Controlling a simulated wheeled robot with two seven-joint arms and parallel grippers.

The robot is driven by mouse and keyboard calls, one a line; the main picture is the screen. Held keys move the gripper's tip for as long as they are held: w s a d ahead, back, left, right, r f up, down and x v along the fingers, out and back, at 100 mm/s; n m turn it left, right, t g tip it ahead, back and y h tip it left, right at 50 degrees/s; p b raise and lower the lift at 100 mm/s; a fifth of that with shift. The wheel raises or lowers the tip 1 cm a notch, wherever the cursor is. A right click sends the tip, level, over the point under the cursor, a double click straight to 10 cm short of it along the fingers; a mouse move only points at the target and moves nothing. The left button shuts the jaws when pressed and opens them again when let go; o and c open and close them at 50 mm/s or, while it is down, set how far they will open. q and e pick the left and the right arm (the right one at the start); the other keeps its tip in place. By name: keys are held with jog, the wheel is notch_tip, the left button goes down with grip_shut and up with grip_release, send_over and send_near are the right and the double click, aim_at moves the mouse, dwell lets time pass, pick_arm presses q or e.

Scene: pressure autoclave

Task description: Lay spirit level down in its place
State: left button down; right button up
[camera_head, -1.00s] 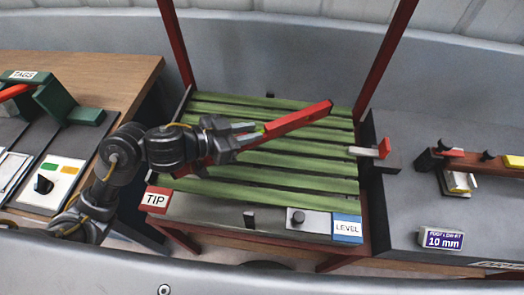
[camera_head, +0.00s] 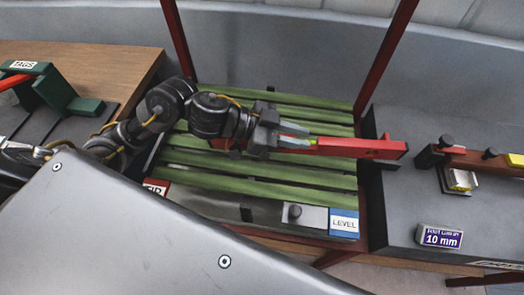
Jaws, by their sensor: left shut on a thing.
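The spirit level is a long red bar (camera_head: 362,147) in the head view. My left gripper (camera_head: 298,141) is shut on its left part, and the fingers hide some of it. The bar lies almost level across the picture, over the green slatted rack (camera_head: 255,188). Its right end reaches past the rack's right edge, over the dark grey bench. I cannot tell its height above the slats. A blue and white LEVEL sign (camera_head: 344,223) is at the rack's front right corner. My right gripper is not in view.
Red posts (camera_head: 386,55) rise at the rack's back corners. On the right bench (camera_head: 400,210) are a red bar fixture (camera_head: 475,160) and a 10 mm block (camera_head: 440,237). A TIP sign (camera_head: 157,186) is partly hidden. A green TAGS stand (camera_head: 52,88) is at left.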

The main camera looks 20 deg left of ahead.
pick_arm(q)
jog(key=s+a+g+p, duration=0.1)
jog(key=s+a+p, duration=0.5)
jog(key=s, duration=0.3)
jog(key=shift+a+r+g, duration=0.3)
jog(key=shift+a, duration=0.4)
jog(key=shift+s, duration=0.15)
